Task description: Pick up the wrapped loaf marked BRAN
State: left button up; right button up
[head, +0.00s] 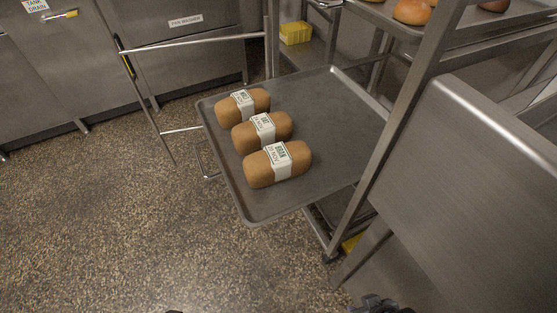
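The wrapped loaf marked BRAN (259,170) lies on a grey metal tray (334,140). It is the nearest of three brown loaves in a row on the tray's left part, with a white label band around its middle. The middle loaf (245,139) and the far loaf (229,112) have similar bands whose words I cannot read surely. A dark part, seemingly of my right gripper (374,304), shows at the bottom edge, well below the tray; its fingers are not clear.
The tray sits in a metal rack whose slanting post (408,112) stands right of it. A large steel panel (470,170) fills the right side. An upper tray (461,30) holds buns. The speckled floor (130,230) is clear at left.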

dwell(0.3)
pick_arm(q)
jog(key=o, duration=1.1)
jog(key=shift+d, duration=0.15)
